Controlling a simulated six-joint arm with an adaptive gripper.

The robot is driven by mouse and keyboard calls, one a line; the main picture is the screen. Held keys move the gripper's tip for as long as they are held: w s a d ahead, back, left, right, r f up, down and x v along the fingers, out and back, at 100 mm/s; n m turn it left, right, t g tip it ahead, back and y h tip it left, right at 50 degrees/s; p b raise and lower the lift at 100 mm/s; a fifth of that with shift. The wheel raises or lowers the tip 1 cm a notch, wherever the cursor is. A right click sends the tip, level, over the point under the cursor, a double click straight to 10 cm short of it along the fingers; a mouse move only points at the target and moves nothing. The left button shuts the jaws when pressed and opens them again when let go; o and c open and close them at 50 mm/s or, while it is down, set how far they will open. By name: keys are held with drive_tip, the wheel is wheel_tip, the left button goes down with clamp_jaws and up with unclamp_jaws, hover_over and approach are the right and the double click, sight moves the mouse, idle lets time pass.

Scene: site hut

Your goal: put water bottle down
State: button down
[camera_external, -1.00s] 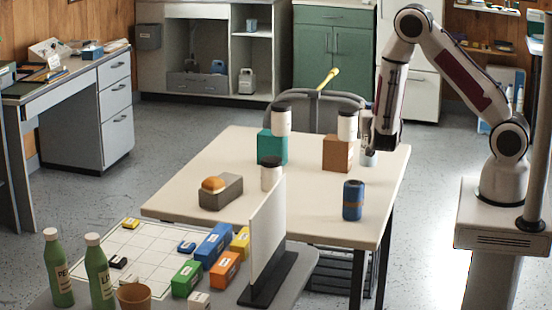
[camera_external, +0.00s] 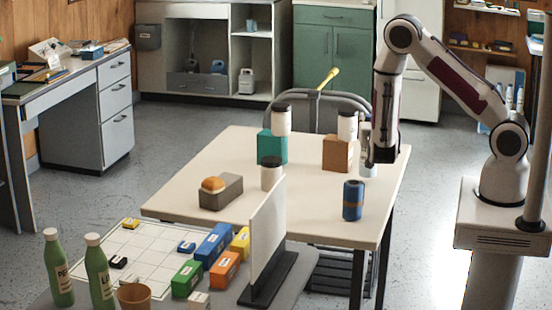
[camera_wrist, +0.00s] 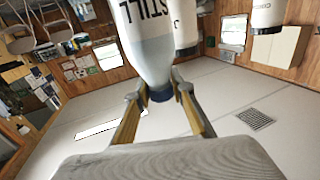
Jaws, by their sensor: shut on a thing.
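The water bottle (camera_wrist: 150,45) is clear to whitish, with dark lettering that reads "STILL" and a blue cap. In the wrist view it appears upside down, with the cap between my two fingers. My gripper (camera_wrist: 160,100) is shut on the bottle at its cap end. In the external view my gripper (camera_external: 380,160) is over the right side of the cream table (camera_external: 310,215), and a pale part of the bottle (camera_external: 369,171) shows below it. I cannot tell whether the bottle touches the table.
A brown box (camera_external: 337,153) with a dark-capped white container (camera_external: 347,126) is just left of my gripper. A blue can (camera_external: 353,200) stands nearer the front.

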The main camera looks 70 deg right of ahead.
drive_tip(key=shift+f, duration=1.6)
drive_tip(key=c, duration=1.7)
unclamp_jaws()
drive_tip(key=shift+v, duration=6)
drive_tip(key=shift+s, duration=0.1)
